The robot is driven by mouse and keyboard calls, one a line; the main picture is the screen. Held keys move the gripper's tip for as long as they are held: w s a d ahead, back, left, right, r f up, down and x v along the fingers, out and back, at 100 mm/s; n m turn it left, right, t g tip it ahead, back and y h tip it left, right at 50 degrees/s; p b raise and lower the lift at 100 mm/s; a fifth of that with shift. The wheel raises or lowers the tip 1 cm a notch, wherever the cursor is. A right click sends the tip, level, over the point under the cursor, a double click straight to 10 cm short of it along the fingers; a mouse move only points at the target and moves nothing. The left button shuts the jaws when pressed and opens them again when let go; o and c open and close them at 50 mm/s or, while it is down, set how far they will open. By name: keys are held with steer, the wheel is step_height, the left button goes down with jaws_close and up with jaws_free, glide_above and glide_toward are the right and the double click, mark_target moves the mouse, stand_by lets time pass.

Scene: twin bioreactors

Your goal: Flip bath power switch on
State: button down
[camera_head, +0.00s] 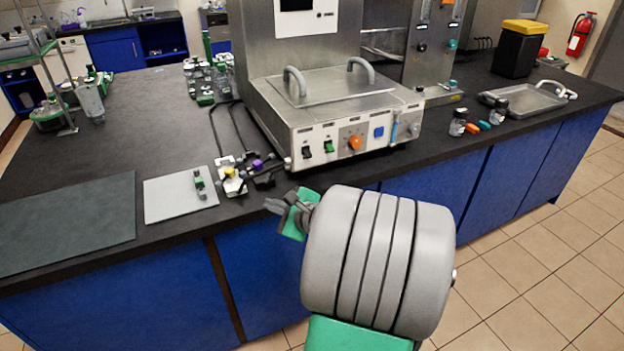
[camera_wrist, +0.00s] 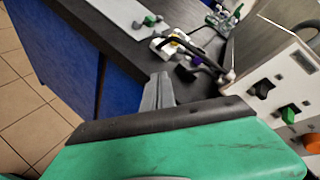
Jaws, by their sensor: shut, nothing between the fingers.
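The bath (camera_head: 345,110) is a steel box with a handled lid, standing on the dark bench. Its front panel carries a black switch (camera_head: 307,152), a green switch (camera_head: 329,147), an orange knob (camera_head: 354,142) and a blue button (camera_head: 379,132). I cannot read which switch is for power, nor its position. The wrist view shows the black switch (camera_wrist: 262,88), green switch (camera_wrist: 289,112) and orange knob (camera_wrist: 312,140) at the right. My gripper (camera_head: 271,206) is shut and empty, in front of the bench edge, below and left of the panel, touching no switch. Its fingers (camera_wrist: 160,90) show in the wrist view.
A yellow and black clamp-like fitting (camera_head: 232,178) and a purple-knobbed one (camera_head: 258,166) sit by the bench edge, left of the panel. A grey plate (camera_head: 170,200) and a dark mat (camera_head: 70,225) lie further left. Small bottles (camera_head: 458,122) and a tray (camera_head: 530,100) are right.

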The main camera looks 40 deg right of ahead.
mark_target(308, 154)
steer(key=s+d+r+m+t+h, duration=0.1)
steer(key=s+d+m+h, duration=0.2)
steer(key=d+m, duration=0.3)
steer(key=s+d+r+m+t+h+b, duration=0.1)
steer(key=s+d+m+t+h, duration=0.1)
steer(key=d+m, duration=0.4)
steer(key=shift+s+d+r+h, duration=0.4)
steer(key=shift+s+d+h, duration=0.1)
steer(key=shift+s+d, duration=0.1)
steer(key=shift+t, duration=0.3)
steer(key=x, duration=1)
steer(key=shift+a+f, duration=0.1)
steer(key=shift+f, duration=0.05)
